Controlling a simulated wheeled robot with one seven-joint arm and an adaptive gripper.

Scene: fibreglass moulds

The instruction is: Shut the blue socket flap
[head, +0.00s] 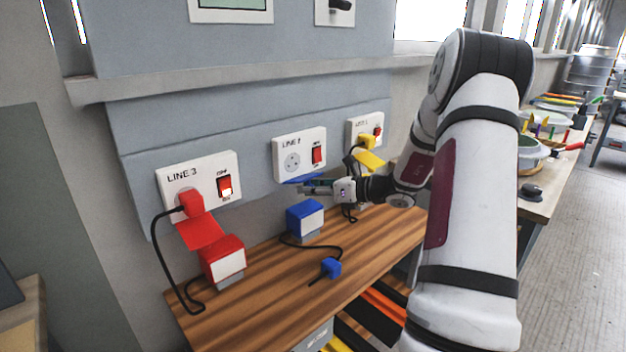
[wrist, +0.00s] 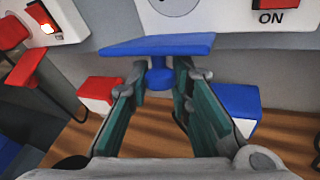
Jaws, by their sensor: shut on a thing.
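The blue socket flap (head: 300,180) sticks out below the LINE 2 socket (head: 299,154), whose round face is uncovered. In the wrist view the flap (wrist: 157,46) is a flat blue plate, seen nearly edge-on, with a round blue knob (wrist: 160,77) on its underside. My gripper (head: 306,188) reaches in from the right, just under the flap. In the wrist view my gripper (wrist: 161,84) has its fingers on both sides of the knob and is shut on it. The fingers partly hide the flap in the head view.
A blue box (head: 306,217) stands on the wooden bench (head: 375,245) below the flap, with a loose blue plug (head: 331,268) in front. Red plug (head: 191,203) and red flap (head: 202,232) are at left. Yellow plug (head: 367,142) and yellow flap (head: 369,161) are close behind my gripper.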

